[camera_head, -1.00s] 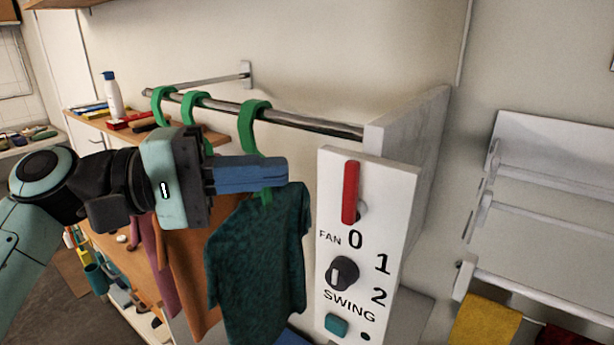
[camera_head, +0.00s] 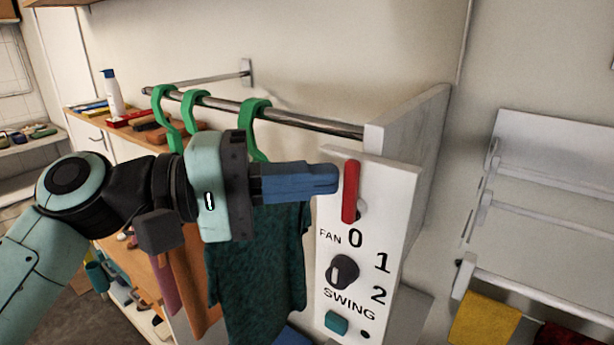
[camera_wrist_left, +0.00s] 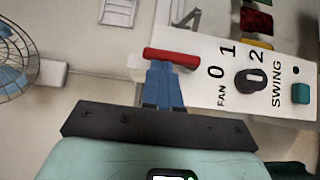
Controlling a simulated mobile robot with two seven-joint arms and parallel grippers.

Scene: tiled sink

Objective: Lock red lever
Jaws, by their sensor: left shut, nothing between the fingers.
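The red lever (camera_head: 350,191) stands upright near the top of the white control panel (camera_head: 386,215), above the "FAN" label. It also shows in the left wrist view (camera_wrist_left: 172,57), where it lies sideways across the picture. My left gripper (camera_head: 335,178) is shut, with its blue fingers together and nothing between them. Its fingertips are just left of the lever in the head view. In the left wrist view the fingertips (camera_wrist_left: 160,66) come right up to the lever's side; I cannot tell whether they touch. My right gripper is not in view.
A black knob (camera_head: 343,272) and a teal button (camera_head: 336,323) sit lower on the panel. Green hangers (camera_head: 254,112) with clothes hang from a metal rail (camera_head: 300,122) behind my left arm. A white rack (camera_head: 545,220) is on the wall at right.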

